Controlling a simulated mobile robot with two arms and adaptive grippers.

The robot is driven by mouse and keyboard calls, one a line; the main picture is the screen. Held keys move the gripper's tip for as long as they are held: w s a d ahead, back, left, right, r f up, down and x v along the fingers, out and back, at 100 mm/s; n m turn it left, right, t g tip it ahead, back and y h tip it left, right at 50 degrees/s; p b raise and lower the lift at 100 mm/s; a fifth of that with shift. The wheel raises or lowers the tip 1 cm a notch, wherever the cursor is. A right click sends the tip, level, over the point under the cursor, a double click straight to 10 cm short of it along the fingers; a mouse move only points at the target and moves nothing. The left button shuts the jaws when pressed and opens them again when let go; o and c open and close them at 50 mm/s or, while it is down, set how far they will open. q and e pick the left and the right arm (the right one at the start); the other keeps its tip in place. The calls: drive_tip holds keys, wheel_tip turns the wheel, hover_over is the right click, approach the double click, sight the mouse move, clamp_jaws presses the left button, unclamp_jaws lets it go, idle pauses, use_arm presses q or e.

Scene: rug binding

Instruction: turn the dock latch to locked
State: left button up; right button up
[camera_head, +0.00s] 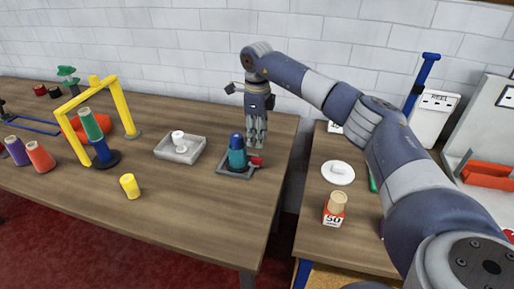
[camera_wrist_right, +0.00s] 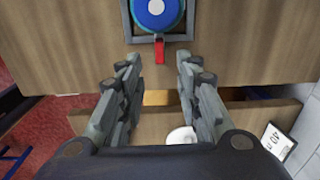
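The dock (camera_head: 222,168) is a grey square frame on the long wooden table, near its right end. A teal and blue cone (camera_head: 237,156) stands upright in it. The red dock latch (camera_head: 256,161) sticks out from the dock's right side. In the right wrist view the latch (camera_wrist_right: 159,52) points down from the frame (camera_wrist_right: 129,30), below the round blue cone top (camera_wrist_right: 157,12). My right gripper (camera_head: 256,145) points down just behind the latch. In the right wrist view its fingers (camera_wrist_right: 158,68) are apart and empty, with the latch ahead between their tips. My left gripper is out of view.
A grey tray (camera_head: 190,156) with a white piece stands left of the dock. A yellow cylinder (camera_head: 130,186), coloured cones and a yellow arch (camera_head: 120,97) stand farther left. A second table (camera_head: 312,215) lies right across a gap, with a white disc (camera_head: 338,173) and "50" block (camera_head: 334,215).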

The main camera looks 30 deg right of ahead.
wheel_tip(320, 180, up, 4)
drive_tip(key=shift+f, duration=0.1)
idle(0.5)
